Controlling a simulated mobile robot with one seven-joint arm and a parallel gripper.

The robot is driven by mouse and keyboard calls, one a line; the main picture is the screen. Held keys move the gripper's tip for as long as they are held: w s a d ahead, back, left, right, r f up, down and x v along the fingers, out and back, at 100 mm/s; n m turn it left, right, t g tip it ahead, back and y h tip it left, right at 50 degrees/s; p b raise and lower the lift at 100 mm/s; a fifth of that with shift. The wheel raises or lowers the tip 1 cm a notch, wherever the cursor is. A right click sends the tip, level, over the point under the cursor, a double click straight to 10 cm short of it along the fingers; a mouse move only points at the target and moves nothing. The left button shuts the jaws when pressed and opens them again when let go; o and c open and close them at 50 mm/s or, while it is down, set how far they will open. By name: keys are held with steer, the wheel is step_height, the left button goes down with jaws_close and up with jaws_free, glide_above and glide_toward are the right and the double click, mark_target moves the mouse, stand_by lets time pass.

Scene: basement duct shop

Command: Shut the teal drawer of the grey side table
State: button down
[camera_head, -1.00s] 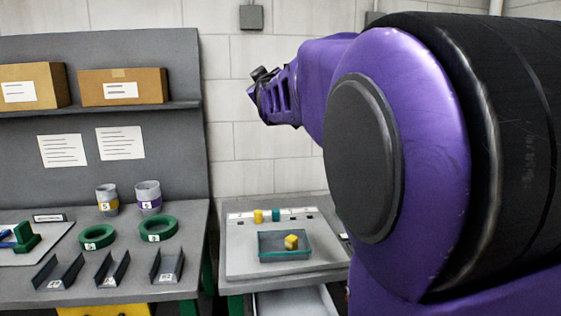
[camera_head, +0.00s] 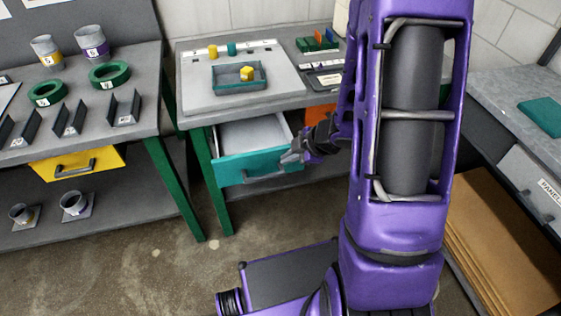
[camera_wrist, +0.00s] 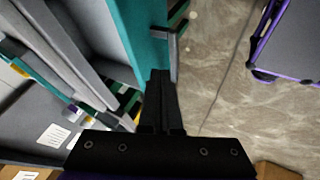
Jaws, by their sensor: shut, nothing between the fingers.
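The grey side table (camera_head: 190,117) has green legs and stands at the back centre in the head view. Its teal drawer (camera_head: 232,171) is pulled out, with its pale empty inside showing. The drawer has a grey bar handle (camera_head: 262,174) along its front. My gripper (camera_head: 288,157) is shut and empty at the right end of the drawer front. In the wrist view the closed fingertips (camera_wrist: 160,75) lie right beside the teal front (camera_wrist: 143,40) and the handle (camera_wrist: 173,50). I cannot tell whether they touch it.
A teal tray (camera_head: 216,84) with a yellow block stands on the side table. An orange front (camera_head: 322,113) shows behind my arm. A workbench with a yellow drawer (camera_head: 62,166) is at left; a bench with a grey drawer (camera_head: 530,185) is at right. Floor before the teal drawer is open.

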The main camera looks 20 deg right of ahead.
steer(key=b, duration=0.3)
glide_toward(263, 170)
steer(key=x, duration=0.5)
steer(key=shift+a, duration=0.1)
steer(key=shift+r, duration=0.1)
